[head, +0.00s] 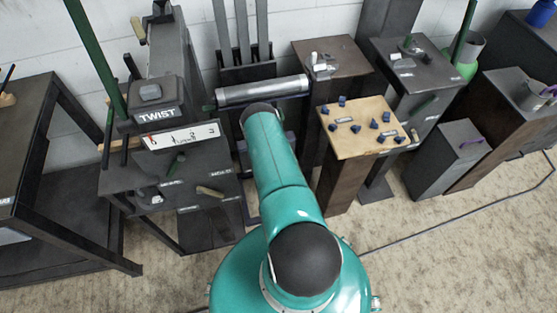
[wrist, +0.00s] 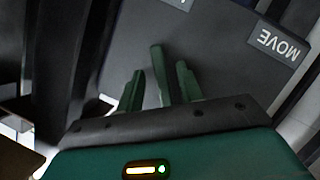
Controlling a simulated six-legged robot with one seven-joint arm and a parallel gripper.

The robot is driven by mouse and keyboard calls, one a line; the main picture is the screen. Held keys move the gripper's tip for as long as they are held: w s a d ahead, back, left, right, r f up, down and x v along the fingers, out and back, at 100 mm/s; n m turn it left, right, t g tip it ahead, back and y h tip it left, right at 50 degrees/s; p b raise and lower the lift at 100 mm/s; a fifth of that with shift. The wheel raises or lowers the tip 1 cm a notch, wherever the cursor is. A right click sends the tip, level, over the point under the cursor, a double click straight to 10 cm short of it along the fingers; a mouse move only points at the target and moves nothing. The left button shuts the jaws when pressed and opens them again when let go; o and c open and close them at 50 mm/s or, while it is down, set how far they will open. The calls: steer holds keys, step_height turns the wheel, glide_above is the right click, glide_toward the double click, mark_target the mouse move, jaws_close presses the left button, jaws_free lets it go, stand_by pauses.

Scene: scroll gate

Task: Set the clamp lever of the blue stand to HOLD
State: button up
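In the wrist view a dark grey panel (wrist: 222,60) carries a white-lettered MOVE label (wrist: 278,42), seen upside down at the right. A second label (wrist: 180,3) is cut off at the top edge, its word unreadable. A green bar, which looks like the clamp lever (wrist: 157,60), stands between the two dark green fingers of my gripper (wrist: 160,70). Gaps show on both sides of the bar, so the fingers look open around it, not pressed on it.
A wooden-topped stand with blue pieces (head: 374,143) is right of my arm. The TWIST box (head: 155,112) and a numbered scale (head: 182,137) are at left. A grey roller (head: 262,91) lies behind. Carpet is free at the front right, crossed by a cable (head: 440,215).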

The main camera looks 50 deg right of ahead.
steer(key=v, duration=1.4)
steer(key=shift+d, duration=0.1)
steer(key=shift+s, duration=0.1)
